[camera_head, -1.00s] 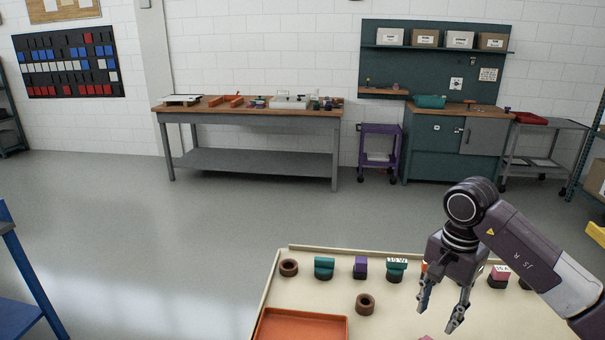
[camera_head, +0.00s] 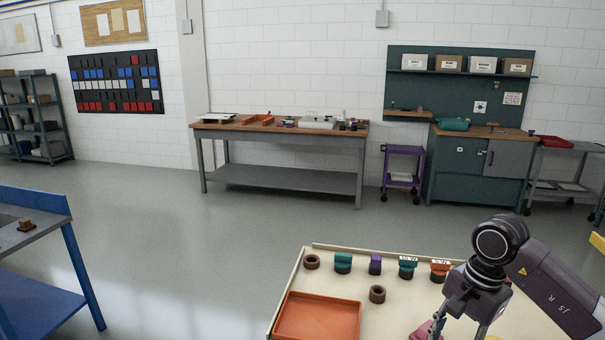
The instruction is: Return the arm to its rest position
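My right arm comes in from the right, and my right gripper (camera_head: 462,330) hangs downward over the right part of the cream table (camera_head: 345,255). Its fingers are spread apart with nothing visible between them, and their tips are cut off or close to the lower picture edge. A pink piece (camera_head: 424,331) lies just left of the gripper. My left arm and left gripper are not in view.
An orange tray (camera_head: 318,318) and several small pieces, such as a brown ring (camera_head: 377,294) and a teal block (camera_head: 343,262), are on the table. A blue-framed bench (camera_head: 62,222) stands left. Open floor (camera_head: 220,250) lies between it and the table.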

